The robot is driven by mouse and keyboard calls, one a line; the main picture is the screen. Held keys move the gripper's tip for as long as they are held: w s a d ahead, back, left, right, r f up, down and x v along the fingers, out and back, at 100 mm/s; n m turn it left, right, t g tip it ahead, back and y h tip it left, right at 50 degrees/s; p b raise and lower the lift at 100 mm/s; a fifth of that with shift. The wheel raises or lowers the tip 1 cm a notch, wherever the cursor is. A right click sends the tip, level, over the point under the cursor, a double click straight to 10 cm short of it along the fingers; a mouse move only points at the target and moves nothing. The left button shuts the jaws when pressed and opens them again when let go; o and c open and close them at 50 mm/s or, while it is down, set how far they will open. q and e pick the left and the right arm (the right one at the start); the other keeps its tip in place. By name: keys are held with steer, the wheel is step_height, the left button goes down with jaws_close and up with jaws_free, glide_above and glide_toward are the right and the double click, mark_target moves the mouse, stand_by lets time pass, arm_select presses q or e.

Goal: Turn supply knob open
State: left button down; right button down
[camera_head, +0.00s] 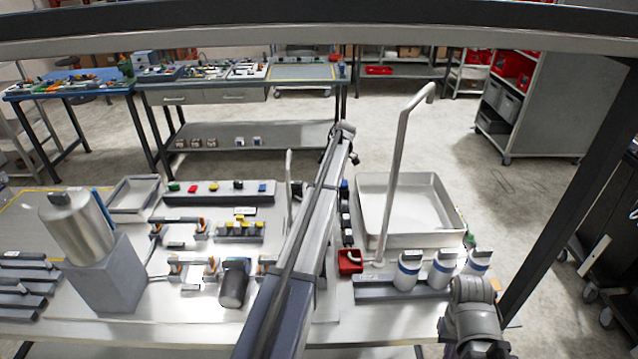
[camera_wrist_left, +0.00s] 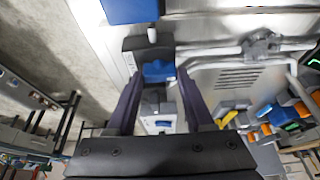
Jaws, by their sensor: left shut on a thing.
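In the left wrist view my left gripper (camera_wrist_left: 159,77) has its two dark fingers on either side of a blue knob (camera_wrist_left: 157,69). It is shut on this knob, which sits in a dark grey housing (camera_wrist_left: 150,46). In the head view my left arm crosses the middle of the bench, and its gripper and the gripped knob are hidden. I cannot tell the knob's turn angle. A red fixture (camera_head: 350,261) stands right of my arm at the foot of a tall bent pipe (camera_head: 397,150).
A white basin (camera_head: 446,238) stands right of my arm. White bottles (camera_head: 405,272) stand in a rack in front of it. A steel cylinder (camera_head: 77,228) on a grey block is at the left.

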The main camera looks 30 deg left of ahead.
stand_by(0.4)
arm_select(q)
steer(key=shift+c, duration=1.4)
jaws_free()
steer(key=shift+r, duration=0.1)
steer(key=p+v, duration=0.7)
steer(key=shift+r, duration=0.3)
steer(key=shift+w+d, duration=0.1)
